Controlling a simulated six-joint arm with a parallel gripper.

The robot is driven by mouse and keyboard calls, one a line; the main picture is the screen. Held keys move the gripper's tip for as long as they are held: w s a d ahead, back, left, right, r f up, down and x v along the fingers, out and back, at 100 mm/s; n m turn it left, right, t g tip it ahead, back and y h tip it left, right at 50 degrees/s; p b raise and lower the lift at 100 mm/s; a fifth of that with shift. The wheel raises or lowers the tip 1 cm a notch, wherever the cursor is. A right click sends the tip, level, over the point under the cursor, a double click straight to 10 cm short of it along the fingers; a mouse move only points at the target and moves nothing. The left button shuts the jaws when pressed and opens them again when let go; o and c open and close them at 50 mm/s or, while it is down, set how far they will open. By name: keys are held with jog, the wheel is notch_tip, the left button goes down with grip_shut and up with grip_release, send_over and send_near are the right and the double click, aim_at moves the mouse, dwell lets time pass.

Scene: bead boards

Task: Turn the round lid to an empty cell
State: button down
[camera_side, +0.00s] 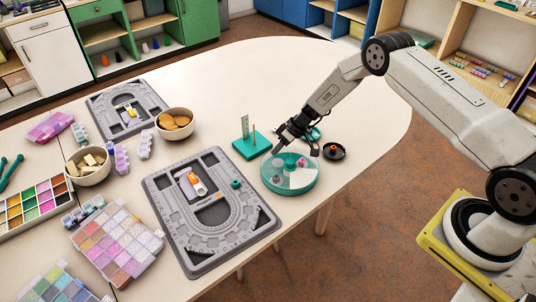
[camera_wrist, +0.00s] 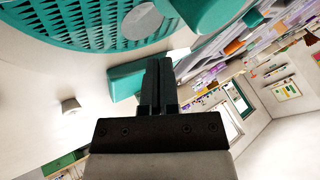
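The round teal container (camera_side: 290,187) stands on the table, right of the large grey bead board. Its round lid (camera_side: 297,177) looks clear or pale, with small pink and teal pieces showing in or on it; I cannot tell which cells are empty. My gripper (camera_side: 278,150) is at the container's far left edge, low over the lid; contact is not clear. In the wrist view my gripper's fingers (camera_wrist: 159,75) lie together with no object visible between them. A teal perforated surface with a grey disc (camera_wrist: 142,20) fills the upper left there.
A teal stand (camera_side: 251,145) with upright pieces is just left of the gripper. A small dark dish (camera_side: 334,152) is to the right. The grey bead board (camera_side: 160,180) lies to the left. The table beyond is clear.

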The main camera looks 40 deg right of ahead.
aim_at(267, 163)
jog(key=n+g, duration=0.1)
jog(key=a+n+g, duration=0.1)
jog(key=n, duration=0.2)
jog(key=shift+a+g+y, duration=0.3)
jog(key=shift+g, duration=0.1)
jog(key=shift+s+a+n+g, duration=0.1)
jog(key=shift+a+n+g, duration=0.4)
jog(key=shift+n, duration=0.5)
jog(key=shift+s+a, duration=0.15)
jog(key=shift+a, duration=0.25)
jog(key=shift+s+a+n+g, duration=0.2)
jog(key=shift+a+n+g, duration=0.2)
jog(key=shift+n, duration=0.2)
jog(key=shift+d+r, duration=0.1)
jog(key=shift+r, duration=0.05)
jog(key=s+v, duration=0.1)
jog(key=v, duration=0.8)
jog(key=shift+w+d+r, duration=0.2)
jog(key=shift+w+r, duration=0.15)
